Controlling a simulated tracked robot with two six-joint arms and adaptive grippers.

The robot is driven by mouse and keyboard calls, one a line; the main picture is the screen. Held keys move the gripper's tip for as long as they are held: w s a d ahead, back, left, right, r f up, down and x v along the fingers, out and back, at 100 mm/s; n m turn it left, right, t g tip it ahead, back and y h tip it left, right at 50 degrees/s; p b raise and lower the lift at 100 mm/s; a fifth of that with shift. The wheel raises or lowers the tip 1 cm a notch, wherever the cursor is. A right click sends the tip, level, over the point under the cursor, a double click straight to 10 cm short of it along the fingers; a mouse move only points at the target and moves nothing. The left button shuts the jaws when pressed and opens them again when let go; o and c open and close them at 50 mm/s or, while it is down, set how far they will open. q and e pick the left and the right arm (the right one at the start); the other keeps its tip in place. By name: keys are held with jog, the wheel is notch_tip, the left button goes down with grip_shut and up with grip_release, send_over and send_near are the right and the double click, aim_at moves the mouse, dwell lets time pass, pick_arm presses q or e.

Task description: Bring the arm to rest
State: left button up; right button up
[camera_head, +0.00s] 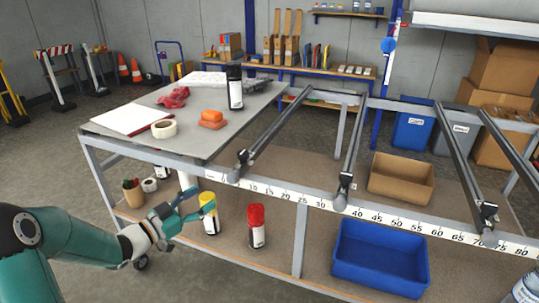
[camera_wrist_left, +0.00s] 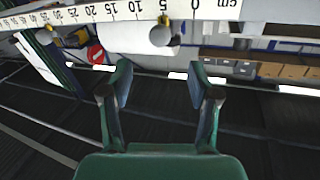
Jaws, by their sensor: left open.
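My left gripper (camera_head: 197,203) is open and empty. It is low at the left front of the workbench, in front of the bench frame. Its fingers point right, close to a yellow-capped can (camera_head: 209,215) on the lower shelf; I cannot tell whether they touch it. In the left wrist view the two green fingers (camera_wrist_left: 160,78) are spread apart with nothing between them. The white measuring strip (camera_wrist_left: 90,12) runs across the top of that view. My right gripper is not in view.
The lower shelf holds a red can (camera_head: 257,228), a blue bin (camera_head: 380,262) and a cardboard box (camera_head: 401,180). Dark rails cross the frame rightward. Floor lies open left.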

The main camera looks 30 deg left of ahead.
pick_arm(q)
jog(key=w+d+f+g+h+p, duration=0.2)
jog(key=w+d+h+p, duration=0.15)
jog(key=d, duration=0.95)
jog(key=s+d+f+n+g+p, duration=0.2)
jog(key=d+f+n+g, duration=0.15)
jog(key=d+f, duration=1)
jog(key=s+d+f+n+g+y, duration=0.1)
jog(key=s+f+g, duration=0.4)
jog(key=s, duration=0.6)
jog(key=s+d+f+n+g+y, duration=0.2)
jog(key=s+f+g, duration=0.4)
jog(key=s, duration=0.5)
notch_tip(320, 180, down, 2)
jog(key=shift+s+d+f+y+p, duration=0.2)
jog(key=shift+s+d+y+p, duration=0.05)
jog(key=shift+d+y+p, duration=0.2)
